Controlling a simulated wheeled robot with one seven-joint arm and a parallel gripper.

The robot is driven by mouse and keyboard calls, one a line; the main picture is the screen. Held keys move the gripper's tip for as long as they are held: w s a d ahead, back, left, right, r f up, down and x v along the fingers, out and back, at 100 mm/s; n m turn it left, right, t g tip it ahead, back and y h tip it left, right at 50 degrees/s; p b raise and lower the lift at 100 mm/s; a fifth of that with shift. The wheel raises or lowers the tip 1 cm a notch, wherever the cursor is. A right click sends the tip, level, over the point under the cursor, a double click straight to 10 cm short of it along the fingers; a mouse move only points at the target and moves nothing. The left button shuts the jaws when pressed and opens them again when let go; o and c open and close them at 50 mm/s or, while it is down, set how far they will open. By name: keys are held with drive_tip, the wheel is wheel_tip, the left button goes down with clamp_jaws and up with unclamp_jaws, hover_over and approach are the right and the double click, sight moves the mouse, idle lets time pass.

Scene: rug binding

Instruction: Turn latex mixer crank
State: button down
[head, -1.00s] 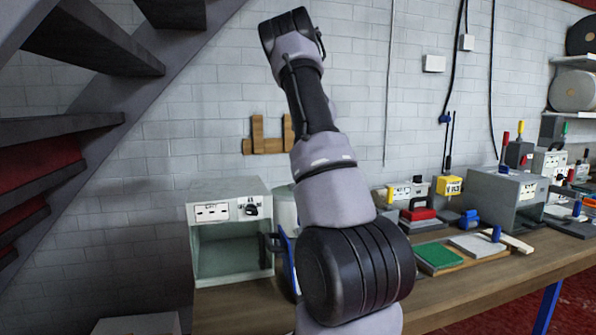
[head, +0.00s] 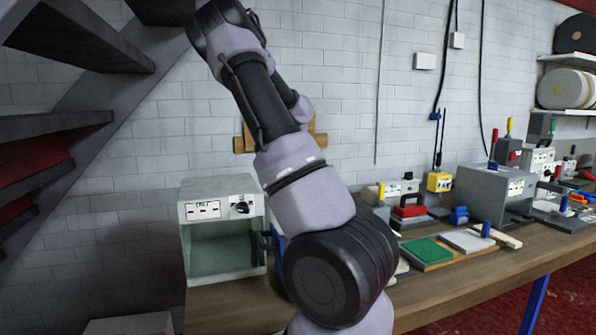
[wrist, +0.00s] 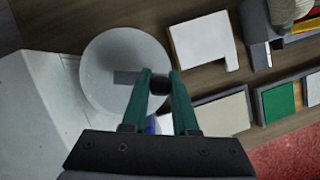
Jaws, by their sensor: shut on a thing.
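In the wrist view the latex mixer appears as a pale grey round lid (wrist: 108,95) seen from above. A short dark grey crank bar (wrist: 126,77) lies on it, ending in a dark crank knob (wrist: 158,86) near the lid's right edge. My gripper (wrist: 159,82) has its two green fingers closed on the knob, one on each side. In the head view my arm hides the gripper, the crank and most or all of the mixer.
A grey oven-like box (head: 220,225) with an open front stands at the bench's left end. A green pad (head: 427,251) and a grey box (head: 495,195) are to the right. A dark staircase slopes at far left. Bare bench (head: 450,290) lies along the front.

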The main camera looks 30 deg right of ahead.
drive_tip(key=m, duration=0.1)
drive_tip(key=s+a+m+g+h, duration=0.1)
drive_tip(key=m, duration=0.1)
drive_tip(key=shift+s+a+m, duration=0.1)
drive_tip(key=shift+a+m, duration=0.05)
drive_tip(key=shift+m, duration=0.15)
drive_tip(key=shift+s+a+m+g, duration=0.2)
drive_tip(key=shift+a+m+g, duration=0.15)
drive_tip(key=shift+m, duration=0.5)
drive_tip(key=shift+s+a+m+g, duration=0.15)
drive_tip(key=shift+a+m+g, duration=0.2)
drive_tip(key=shift+m, duration=0.5)
drive_tip(key=shift+a, duration=0.1)
drive_tip(key=c, duration=0.7)
unclamp_jaws()
drive_tip(key=shift+h, duration=0.3)
drive_tip(key=v, duration=1)
drive_tip(key=shift+a+r, duration=0.1)
drive_tip(key=shift+r, duration=0.25)
drive_tip(key=shift+s, duration=0.1)
